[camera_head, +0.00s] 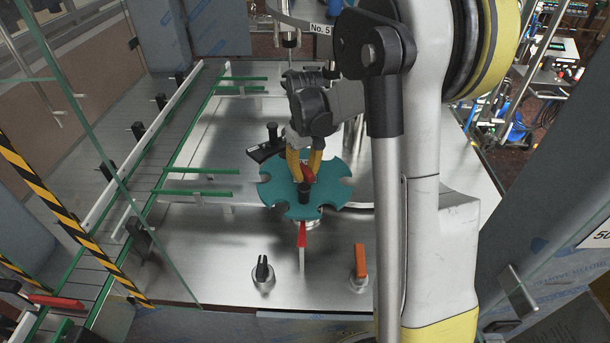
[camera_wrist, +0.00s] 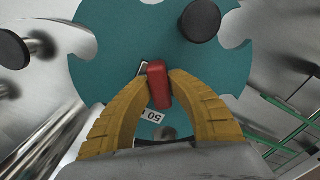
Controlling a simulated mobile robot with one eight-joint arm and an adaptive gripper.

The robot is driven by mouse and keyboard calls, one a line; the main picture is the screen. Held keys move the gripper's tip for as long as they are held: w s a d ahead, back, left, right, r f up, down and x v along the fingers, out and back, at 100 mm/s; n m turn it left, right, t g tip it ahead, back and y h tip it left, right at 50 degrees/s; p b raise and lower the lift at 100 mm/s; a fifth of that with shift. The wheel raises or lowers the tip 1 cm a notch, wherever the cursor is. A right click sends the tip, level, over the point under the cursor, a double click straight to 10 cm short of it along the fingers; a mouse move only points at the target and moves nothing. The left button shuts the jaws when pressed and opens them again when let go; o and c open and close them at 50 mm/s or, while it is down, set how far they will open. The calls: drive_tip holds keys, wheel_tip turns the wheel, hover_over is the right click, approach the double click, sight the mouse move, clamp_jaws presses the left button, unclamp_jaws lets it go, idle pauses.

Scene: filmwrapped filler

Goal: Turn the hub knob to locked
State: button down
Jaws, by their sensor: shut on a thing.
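A teal star wheel (camera_head: 335,187) with scalloped edges lies flat above the steel deck; it also fills the upper part of the wrist view (camera_wrist: 110,55). The red hub knob (camera_wrist: 159,88) sits near its middle and shows partly in the head view (camera_head: 308,174). My gripper (camera_wrist: 160,78) has yellow fingers shut on the red knob, one on each side. In the head view my gripper (camera_head: 306,170) reaches down onto the wheel from above. A small pale label (camera_wrist: 153,116) lies by the knob. Any lock markings are too small to tell.
A black post (camera_head: 303,193) stands on the wheel close to my fingers. In front are a red-tipped rod (camera_head: 302,237), a black selector knob (camera_head: 262,270) and an orange handle (camera_head: 361,262). Green guide rails (camera_head: 195,193) and a conveyor (camera_head: 120,195) lie left, near a glass panel.

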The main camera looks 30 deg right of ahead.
sight(305, 169)
drive_tip(key=m+b, duration=0.1)
drive_tip(key=m, duration=0.2)
drive_tip(key=shift+f+m, duration=0.1)
drive_tip(key=shift+m, duration=0.3)
drive_tip(key=shift+m+b, duration=0.3)
drive_tip(key=shift+m, duration=1.4)
drive_tip(key=c, duration=1.3)
unclamp_jaws()
drive_tip(key=shift+o, duration=0.2)
wheel_tip(305, 169, up, 12)
